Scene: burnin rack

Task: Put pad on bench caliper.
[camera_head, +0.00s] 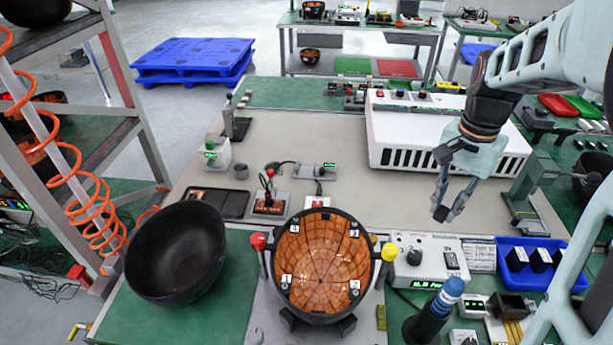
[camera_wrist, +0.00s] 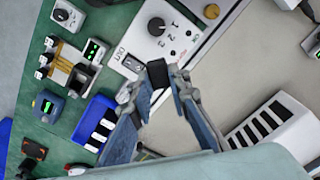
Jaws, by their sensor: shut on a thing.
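My gripper (camera_head: 441,211) hangs over the right of the bench, above and behind the white control box. It is shut on a small black pad (camera_wrist: 158,74), which shows between the fingertips in the wrist view. More black pads with white labels stand in a blue bin (camera_head: 514,285) at the right; the bin also shows in the wrist view (camera_wrist: 82,133). A small instrument with a green display (camera_head: 473,307) stands in front of the bin, and shows in the wrist view (camera_wrist: 94,51). It may be the bench caliper, but I cannot tell for sure. The held pad is apart from it.
The white control box (camera_head: 428,262) with a knob stands below my gripper. A blue-topped dark tool (camera_head: 436,310) rises at the front. A green press-like stand (camera_head: 524,195) is at the right. An orange-lined bowl (camera_head: 320,262) and a black bowl (camera_head: 178,252) are left.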

